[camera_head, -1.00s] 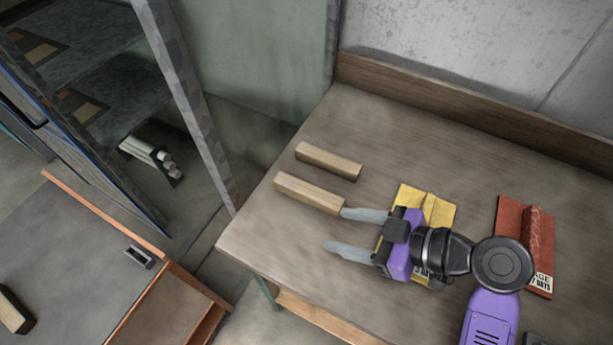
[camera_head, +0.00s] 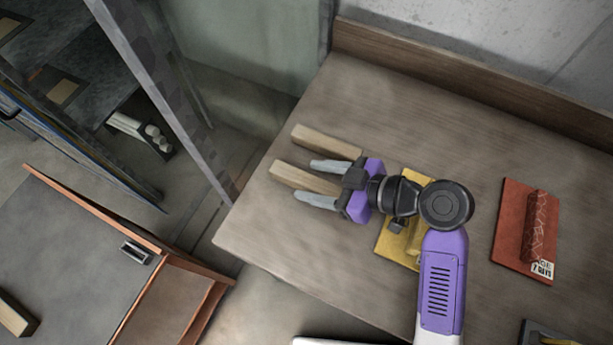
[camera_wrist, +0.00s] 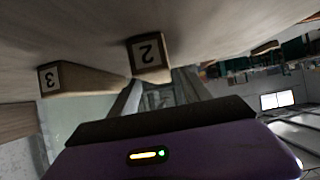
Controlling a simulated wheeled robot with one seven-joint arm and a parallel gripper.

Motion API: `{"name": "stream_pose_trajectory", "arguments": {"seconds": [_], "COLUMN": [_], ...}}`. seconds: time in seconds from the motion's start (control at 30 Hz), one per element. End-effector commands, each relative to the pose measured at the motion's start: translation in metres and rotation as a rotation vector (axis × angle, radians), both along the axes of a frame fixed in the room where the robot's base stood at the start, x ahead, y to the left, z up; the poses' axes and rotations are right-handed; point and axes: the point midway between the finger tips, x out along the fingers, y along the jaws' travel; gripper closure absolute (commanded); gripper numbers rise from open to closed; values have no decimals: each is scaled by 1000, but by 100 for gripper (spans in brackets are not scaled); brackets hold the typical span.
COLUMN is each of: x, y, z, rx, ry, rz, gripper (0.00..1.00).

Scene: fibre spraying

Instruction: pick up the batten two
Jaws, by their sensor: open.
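Batten two (camera_head: 299,177) is a pale wooden bar lying on the workbench, the nearer of two bars. In the wrist view, its end (camera_wrist: 149,56) carries a "2" label that appears upside down. My gripper (camera_head: 305,181) is open, with one grey finger on each side of batten two's right part. In the wrist view, the fingers (camera_wrist: 158,98) reach toward its labelled end. I cannot tell whether they touch it. The right end of batten two is hidden by the gripper in the head view.
Batten three (camera_head: 324,141) lies parallel just behind, close to the upper finger; its label shows in the wrist view (camera_wrist: 50,78). The workbench's (camera_head: 270,240) left edge is close.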

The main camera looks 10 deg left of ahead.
Motion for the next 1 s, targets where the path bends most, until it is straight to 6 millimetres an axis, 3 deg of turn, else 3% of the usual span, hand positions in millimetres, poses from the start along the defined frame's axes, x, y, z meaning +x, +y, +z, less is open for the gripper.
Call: {"name": "stream_pose_trajectory", "arguments": {"seconds": [0.17, 0.43, 0.73, 1.0], "x": [6, 7, 7, 7], "y": [17, 19, 19, 19], "z": [-9, -11, -11, -10], "rx": [0, 0, 0, 0], "ry": [0, -1, -1, -2], "rz": [1, 0, 0, 0], "gripper": [44, 44, 100, 100]}}
